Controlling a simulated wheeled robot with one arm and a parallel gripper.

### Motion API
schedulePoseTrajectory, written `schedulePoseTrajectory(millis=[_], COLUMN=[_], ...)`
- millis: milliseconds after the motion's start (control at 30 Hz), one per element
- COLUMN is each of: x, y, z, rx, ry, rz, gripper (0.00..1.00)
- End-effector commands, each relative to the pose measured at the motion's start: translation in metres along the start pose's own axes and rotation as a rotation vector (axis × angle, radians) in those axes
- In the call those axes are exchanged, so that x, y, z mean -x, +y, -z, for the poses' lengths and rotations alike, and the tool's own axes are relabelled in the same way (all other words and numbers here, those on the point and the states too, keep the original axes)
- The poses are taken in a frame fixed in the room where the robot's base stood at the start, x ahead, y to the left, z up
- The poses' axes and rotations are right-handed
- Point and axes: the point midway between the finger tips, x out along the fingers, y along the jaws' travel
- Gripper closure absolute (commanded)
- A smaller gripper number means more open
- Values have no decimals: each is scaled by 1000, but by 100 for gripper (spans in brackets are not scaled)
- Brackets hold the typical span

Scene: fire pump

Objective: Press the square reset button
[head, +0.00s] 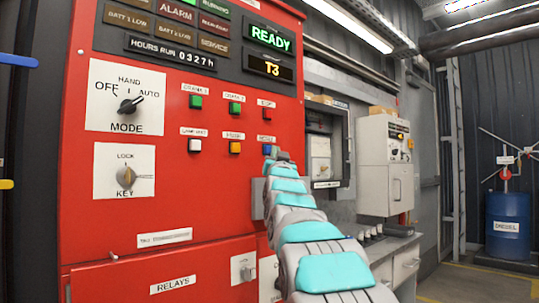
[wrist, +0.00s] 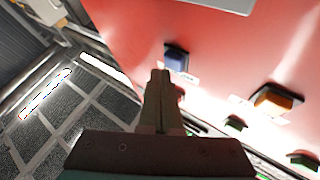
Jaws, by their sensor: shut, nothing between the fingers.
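The square blue button (head: 268,149) is at the right end of the lower button row on the red panel; its small label appears to read reset. In the wrist view the blue button (wrist: 177,58) stands out from the panel beside the tip of my gripper (wrist: 160,75). My gripper is shut and empty, its fingers pressed together. The fingertips are just short of the button in the picture; I cannot tell if they touch it. In the head view my arm reaches up to the panel just below and right of the button, and the fingers are not clear.
Close by are an orange button (head: 236,147), a white button (head: 195,145), a red button (head: 267,115) and two green buttons (head: 236,108). A mode knob (head: 130,105) and key switch (head: 126,176) are at left. A grey box (head: 385,165) stands right.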

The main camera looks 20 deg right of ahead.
Motion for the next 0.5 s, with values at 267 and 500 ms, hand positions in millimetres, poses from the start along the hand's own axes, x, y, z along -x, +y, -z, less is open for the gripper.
schedulePoseTrajectory(millis=[267,500], x=[4,7], y=[3,5], z=[3,2], rx=[0,-1], ry=[0,1], rz=[-1,-1], gripper=[100,100])
